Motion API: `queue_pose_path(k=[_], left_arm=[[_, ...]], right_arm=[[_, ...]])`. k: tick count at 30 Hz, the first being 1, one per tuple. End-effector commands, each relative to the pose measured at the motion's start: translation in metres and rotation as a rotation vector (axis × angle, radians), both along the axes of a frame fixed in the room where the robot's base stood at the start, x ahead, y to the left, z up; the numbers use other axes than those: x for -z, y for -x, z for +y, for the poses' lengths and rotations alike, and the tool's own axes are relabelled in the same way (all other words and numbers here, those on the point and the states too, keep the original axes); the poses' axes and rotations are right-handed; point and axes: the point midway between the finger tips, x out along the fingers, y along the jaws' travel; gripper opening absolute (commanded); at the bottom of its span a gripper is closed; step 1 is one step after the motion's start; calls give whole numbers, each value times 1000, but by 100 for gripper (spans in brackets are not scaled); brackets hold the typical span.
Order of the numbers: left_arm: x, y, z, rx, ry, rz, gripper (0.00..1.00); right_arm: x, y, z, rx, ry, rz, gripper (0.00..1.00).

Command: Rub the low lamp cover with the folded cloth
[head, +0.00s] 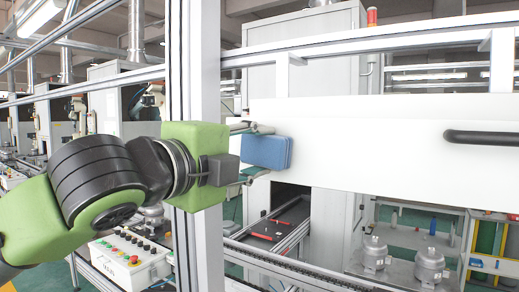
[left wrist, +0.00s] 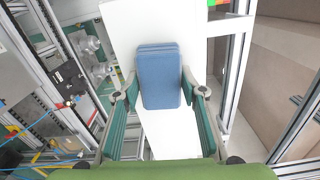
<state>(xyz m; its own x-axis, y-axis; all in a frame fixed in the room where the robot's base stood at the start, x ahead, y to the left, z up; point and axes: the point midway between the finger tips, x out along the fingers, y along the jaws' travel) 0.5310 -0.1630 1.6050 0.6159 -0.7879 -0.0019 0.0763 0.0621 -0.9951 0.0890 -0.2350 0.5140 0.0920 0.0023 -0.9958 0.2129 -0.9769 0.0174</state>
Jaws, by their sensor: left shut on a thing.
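A blue folded cloth (head: 267,151) is held upright between the fingers of my left gripper (head: 262,152), which is shut on it. It also shows in the left wrist view (left wrist: 160,76), between the green-padded fingers (left wrist: 158,92). A long white panel, which looks like the low lamp cover (head: 370,140), spans the right of the head view. The panel (left wrist: 122,22) lies behind the cloth in the left wrist view. The cloth overlaps the panel's left part; I cannot tell whether they touch. My right gripper is not in view.
A grey upright post (head: 196,70) stands close to my left wrist. A black handle (head: 483,137) is on the white panel's right part. A control box with buttons (head: 130,262) sits low at left. Metal compressors (head: 375,252) stand below the panel at right.

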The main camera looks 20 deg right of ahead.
Motion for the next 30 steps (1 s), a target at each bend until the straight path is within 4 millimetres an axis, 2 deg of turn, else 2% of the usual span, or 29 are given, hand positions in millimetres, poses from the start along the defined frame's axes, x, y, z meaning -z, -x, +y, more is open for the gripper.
queue_pose_path(k=[18,30], left_arm=[[-1,34,44,0,1,-2,21],[-1,38,47,1,0,-1,21]], right_arm=[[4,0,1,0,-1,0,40],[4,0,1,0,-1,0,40]])
